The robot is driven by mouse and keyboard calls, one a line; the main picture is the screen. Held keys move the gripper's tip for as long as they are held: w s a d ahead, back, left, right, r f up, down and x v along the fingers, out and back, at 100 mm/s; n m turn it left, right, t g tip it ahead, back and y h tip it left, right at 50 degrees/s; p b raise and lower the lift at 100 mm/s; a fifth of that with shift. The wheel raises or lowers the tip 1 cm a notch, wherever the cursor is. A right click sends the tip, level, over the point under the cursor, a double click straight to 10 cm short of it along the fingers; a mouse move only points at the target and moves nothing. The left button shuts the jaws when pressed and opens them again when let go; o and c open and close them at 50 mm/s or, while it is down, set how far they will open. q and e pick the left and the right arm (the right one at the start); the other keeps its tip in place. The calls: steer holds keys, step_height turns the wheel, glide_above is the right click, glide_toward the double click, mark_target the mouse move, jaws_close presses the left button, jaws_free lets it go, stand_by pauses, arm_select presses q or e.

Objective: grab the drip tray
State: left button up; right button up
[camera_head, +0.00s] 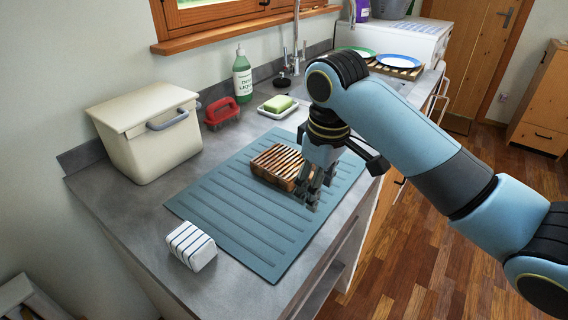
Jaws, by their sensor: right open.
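A small brown slatted wooden tray (274,165), the likely drip tray, lies on a blue-grey ribbed mat (232,222) on the counter. My right gripper (311,192) points down at the tray's right end, with its fingers open. The fingers hide part of that end; I cannot tell whether they touch it. My left gripper is out of view.
On the counter (112,222) stand a cream lidded bin (150,150), a red brush (222,112), a green soap bottle (242,80) and a soap dish (277,108). A striped white block (190,246) sits front left. Plates (398,61) stand beyond the sink.

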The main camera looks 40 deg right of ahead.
step_height(320, 180, up, 6)
steer(key=g, duration=0.1)
glide_above(311, 175)
step_height(311, 175, down, 5)
steer(key=b, duration=0.5)
steer(key=shift+f, duration=0.2)
steer(key=f, duration=0.4)
steer(key=shift+s+d, duration=0.15)
steer(key=shift+s, duration=0.1)
steer(key=shift+f, duration=0.5)
steer(key=shift+w, duration=0.1)
jaws_close()
